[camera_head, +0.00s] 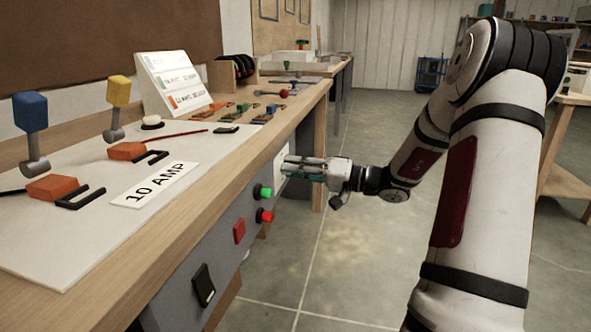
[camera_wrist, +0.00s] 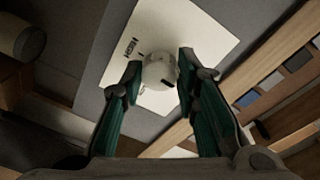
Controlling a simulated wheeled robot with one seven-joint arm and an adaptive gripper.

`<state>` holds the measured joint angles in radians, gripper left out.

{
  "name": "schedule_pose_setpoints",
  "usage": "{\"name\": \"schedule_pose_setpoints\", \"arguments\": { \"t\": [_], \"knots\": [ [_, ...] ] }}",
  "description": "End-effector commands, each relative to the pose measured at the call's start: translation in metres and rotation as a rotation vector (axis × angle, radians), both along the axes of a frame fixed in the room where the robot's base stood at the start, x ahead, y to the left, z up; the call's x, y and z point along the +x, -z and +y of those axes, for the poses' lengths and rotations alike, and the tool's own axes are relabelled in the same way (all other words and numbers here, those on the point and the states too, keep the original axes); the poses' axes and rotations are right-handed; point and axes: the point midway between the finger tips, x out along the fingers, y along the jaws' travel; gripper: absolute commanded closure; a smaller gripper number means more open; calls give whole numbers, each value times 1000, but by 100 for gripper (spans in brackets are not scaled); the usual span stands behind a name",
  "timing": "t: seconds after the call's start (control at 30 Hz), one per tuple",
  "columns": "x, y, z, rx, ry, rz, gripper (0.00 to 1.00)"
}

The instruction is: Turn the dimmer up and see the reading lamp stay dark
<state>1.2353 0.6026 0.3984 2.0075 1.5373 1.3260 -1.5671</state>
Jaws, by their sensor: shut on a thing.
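The dimmer is a round, pale knob (camera_wrist: 158,70) with a dark mark on its side. It stands on a white plate (camera_wrist: 205,38) with the printed word HIGH, in the wrist view. My gripper (camera_wrist: 161,63) has its two green-and-black fingers on either side of the knob and is shut on it. In the head view my gripper (camera_head: 288,167) reaches the front of the grey panel under the bench top; the knob is hidden there. I cannot make out a reading lamp in either view, nor whether one is lit.
The grey front panel (camera_head: 222,243) carries a green button (camera_head: 265,192), a red button (camera_head: 264,215), a red square and a black switch (camera_head: 203,286). Above, the wooden bench holds a white board (camera_head: 110,225) with blue and yellow block-topped posts.

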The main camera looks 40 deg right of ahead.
Motion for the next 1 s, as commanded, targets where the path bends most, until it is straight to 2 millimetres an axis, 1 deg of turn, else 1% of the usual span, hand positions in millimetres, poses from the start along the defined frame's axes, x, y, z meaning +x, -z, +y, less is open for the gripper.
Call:
{"name": "schedule_pose_setpoints", "arguments": {
  "t": [0.27,1.0],
  "knots": [
    [0,-3,0,126,0,99,99],
    [0,-6,-1,675,2,528,99]
  ]
}}
